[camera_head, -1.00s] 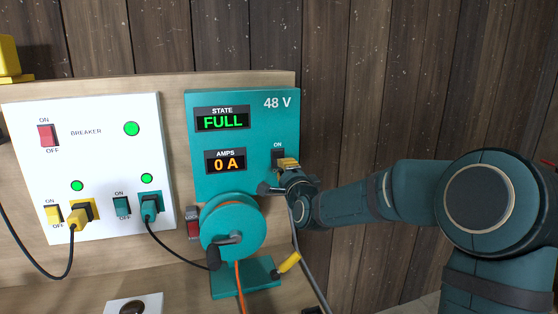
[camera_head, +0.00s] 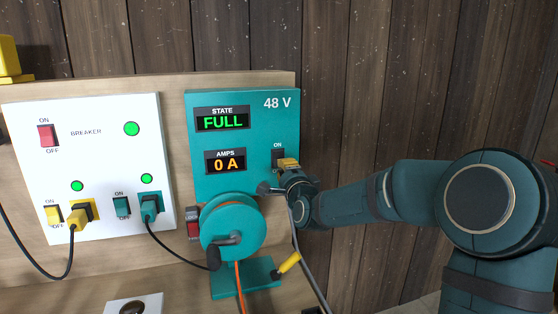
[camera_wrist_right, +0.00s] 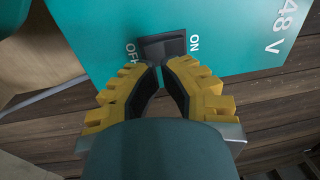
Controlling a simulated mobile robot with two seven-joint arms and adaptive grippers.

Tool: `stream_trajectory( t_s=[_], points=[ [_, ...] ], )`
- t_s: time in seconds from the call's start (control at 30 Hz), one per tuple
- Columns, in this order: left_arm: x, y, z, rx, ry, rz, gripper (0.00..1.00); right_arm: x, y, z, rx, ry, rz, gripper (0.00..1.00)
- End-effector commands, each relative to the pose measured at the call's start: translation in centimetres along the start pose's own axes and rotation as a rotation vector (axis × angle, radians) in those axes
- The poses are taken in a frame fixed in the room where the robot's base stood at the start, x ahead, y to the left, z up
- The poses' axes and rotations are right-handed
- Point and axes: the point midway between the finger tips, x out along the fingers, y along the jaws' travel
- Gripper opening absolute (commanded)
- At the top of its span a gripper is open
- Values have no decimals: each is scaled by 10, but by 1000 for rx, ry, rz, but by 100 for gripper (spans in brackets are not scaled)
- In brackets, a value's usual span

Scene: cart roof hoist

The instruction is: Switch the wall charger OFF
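The wall charger (camera_head: 246,98) is the teal box marked 48 V in the head view. Its screens read STATE FULL and AMPS 0 A. Its dark rocker switch (camera_head: 278,155) sits at the lower right, with ON above it. In the wrist view the switch (camera_wrist_right: 165,46) lies between the ON and OFF labels. My right gripper (camera_wrist_right: 159,68) has yellow-backed fingers with their tips drawn together, right at the switch's near edge. I cannot tell whether they touch it. In the head view the right gripper (camera_head: 288,163) covers the switch's lower part. My left gripper is out of view.
A teal cable reel (camera_head: 233,222) with a crank stands just below the charger. A grey cable (camera_head: 309,260) hangs beside it. A white breaker panel (camera_head: 100,130) with lit green lamps and two plugged cables is at left.

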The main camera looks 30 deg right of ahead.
Motion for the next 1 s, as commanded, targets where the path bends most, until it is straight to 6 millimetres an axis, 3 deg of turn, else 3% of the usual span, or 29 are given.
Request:
stream_trajectory(
  t_s=[1.0],
  points=[
    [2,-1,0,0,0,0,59,12,3,0,0,0,0,0]
  ],
)
